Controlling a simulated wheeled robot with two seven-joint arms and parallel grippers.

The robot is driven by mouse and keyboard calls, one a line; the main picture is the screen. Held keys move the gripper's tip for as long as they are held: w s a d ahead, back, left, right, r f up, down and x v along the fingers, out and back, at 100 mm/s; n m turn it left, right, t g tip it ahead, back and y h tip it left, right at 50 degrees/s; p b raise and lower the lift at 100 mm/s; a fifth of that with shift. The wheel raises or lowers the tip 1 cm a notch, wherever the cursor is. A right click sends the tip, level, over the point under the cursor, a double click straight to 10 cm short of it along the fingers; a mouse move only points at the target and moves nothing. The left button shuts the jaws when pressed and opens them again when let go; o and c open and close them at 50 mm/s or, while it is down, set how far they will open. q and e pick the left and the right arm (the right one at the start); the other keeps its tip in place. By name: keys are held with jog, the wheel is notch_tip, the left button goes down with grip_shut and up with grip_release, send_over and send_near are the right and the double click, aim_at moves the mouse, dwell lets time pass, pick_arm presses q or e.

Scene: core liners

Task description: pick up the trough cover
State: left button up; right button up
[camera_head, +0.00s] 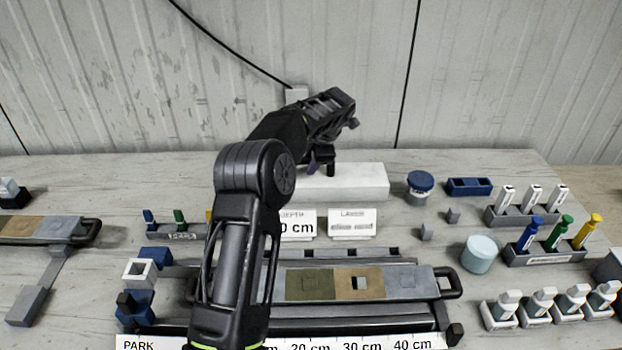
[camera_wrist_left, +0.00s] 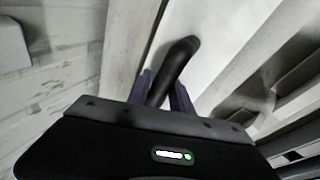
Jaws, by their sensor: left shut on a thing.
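The trough cover appears to be the long white block (camera_head: 362,184) at the back of the bench; a pale surface (camera_wrist_left: 205,50) shows under the handle in the left wrist view. My left gripper (camera_head: 318,166) reaches down over its left part. In the left wrist view, my left gripper (camera_wrist_left: 162,88) is shut on a black rounded handle (camera_wrist_left: 178,62), with a purple finger on each side. My forearm hides part of the block's left side. I cannot tell whether it is clear of the bench. My right gripper is not in view.
Two label cards (camera_head: 352,223) stand just in front of the white block. A blue-lidded jar (camera_head: 420,186) is to its right. A tray with a core liner (camera_head: 408,284) lies in front. Racks of bottles and markers (camera_head: 545,255) fill the right. A corrugated wall (camera_head: 480,80) is behind.

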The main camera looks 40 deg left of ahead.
pick_arm(q)
grip_shut()
dwell(0.7)
jog(key=shift+r, duration=0.1)
jog(key=shift+r+p, duration=0.15)
jog(key=shift+p, duration=0.3)
notch_tip(320, 180, up, 10)
jog(key=shift+r+b, duration=0.1)
jog(key=shift+b, duration=0.4)
dwell(0.4)
